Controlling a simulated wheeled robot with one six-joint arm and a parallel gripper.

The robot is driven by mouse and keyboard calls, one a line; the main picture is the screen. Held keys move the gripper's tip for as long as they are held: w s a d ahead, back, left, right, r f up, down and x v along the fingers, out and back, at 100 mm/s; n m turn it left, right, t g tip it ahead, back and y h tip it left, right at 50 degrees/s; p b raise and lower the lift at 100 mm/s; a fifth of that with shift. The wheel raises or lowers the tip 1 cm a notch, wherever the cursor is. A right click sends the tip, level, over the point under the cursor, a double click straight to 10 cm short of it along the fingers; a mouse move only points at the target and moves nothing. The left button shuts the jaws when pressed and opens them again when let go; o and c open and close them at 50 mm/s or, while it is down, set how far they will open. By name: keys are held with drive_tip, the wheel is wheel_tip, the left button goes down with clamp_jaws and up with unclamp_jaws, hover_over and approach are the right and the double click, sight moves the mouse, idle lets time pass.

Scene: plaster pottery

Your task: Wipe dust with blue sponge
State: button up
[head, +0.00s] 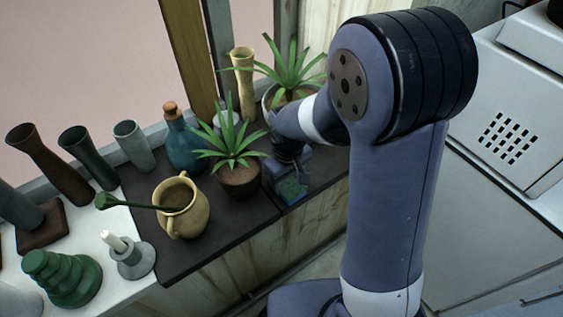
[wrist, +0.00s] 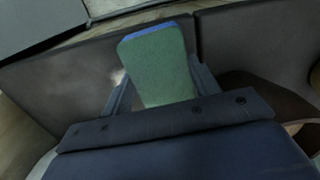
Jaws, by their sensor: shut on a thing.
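My gripper (head: 288,168) is at the right part of the dark ledge, next to a small potted plant, and is shut on the sponge (head: 292,189). In the wrist view the sponge (wrist: 158,62) stands between the two fingers of my gripper (wrist: 160,82). Its broad face looks green and its far edge is blue. It is over or on the dark surface; I cannot tell whether it touches. A pale patch (wrist: 117,77), possibly dust, shows just left of the sponge in the wrist view. My arm hides part of the ledge.
The small potted plant (head: 239,180) stands close left of my gripper and a larger plant (head: 287,95) behind it. A yellow jug (head: 181,207), a blue bottle (head: 183,146) and a tall tan vase (head: 243,83) stand further left and back. The ledge's front strip (head: 225,232) is bare.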

sight(289, 182)
wheel_tip(289, 182, up, 3)
drive_tip(key=shift+w+f+p, duration=0.15)
drive_tip(key=shift+p, duration=0.15)
drive_tip(key=shift+d+r+p, duration=0.25)
drive_tip(key=shift+p, duration=0.05)
wheel_tip(289, 182, up, 5)
drive_tip(key=p, duration=0.4)
drive_tip(key=shift+a, duration=0.1)
drive_tip(key=shift+f, duration=0.1)
